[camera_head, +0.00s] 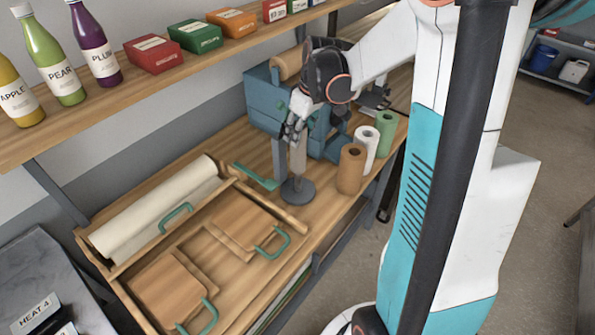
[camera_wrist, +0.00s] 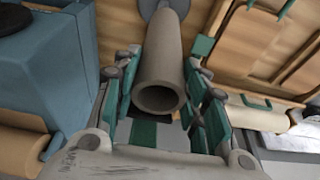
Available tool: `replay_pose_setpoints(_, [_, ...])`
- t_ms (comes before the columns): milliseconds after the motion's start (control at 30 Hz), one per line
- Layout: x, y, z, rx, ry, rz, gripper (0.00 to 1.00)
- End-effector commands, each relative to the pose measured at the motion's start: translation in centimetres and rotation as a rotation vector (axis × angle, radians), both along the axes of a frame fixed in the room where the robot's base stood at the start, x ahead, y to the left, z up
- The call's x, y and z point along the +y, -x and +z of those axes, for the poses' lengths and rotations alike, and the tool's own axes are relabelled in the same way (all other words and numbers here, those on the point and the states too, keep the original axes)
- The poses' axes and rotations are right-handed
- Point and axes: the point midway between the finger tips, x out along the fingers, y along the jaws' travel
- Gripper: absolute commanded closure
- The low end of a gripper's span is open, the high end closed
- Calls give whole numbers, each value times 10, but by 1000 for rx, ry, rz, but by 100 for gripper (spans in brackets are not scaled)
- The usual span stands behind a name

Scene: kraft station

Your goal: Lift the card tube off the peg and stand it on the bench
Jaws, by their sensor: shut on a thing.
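The grey-brown card tube (camera_head: 298,158) stands upright over the round dark base of the peg (camera_head: 298,192) on the wooden bench (camera_head: 262,150). The peg's post is not visible. My gripper (camera_head: 296,130) is around the tube's upper part and shut on it. In the wrist view the tube (camera_wrist: 160,60) lies between the green finger pads of my gripper (camera_wrist: 165,82), its hollow open end toward the camera. The grey base disc (camera_wrist: 163,8) shows past its far end. I cannot tell whether the tube's lower end touches the base.
Brown (camera_head: 351,168), white (camera_head: 366,146) and green (camera_head: 386,130) rolls stand just right of the tube. A blue cabinet (camera_head: 265,100) is behind it. A wooden tray with teal-handled lids (camera_head: 243,222) lies left. A shelf with bottles and boxes (camera_head: 180,70) hangs above.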

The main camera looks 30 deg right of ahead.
Motion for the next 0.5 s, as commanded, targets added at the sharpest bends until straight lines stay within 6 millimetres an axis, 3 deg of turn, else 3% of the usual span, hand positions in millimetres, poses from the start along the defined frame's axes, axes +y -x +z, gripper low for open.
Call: replay_pose_setpoints(500, [0,0,35,0,0,0,73])
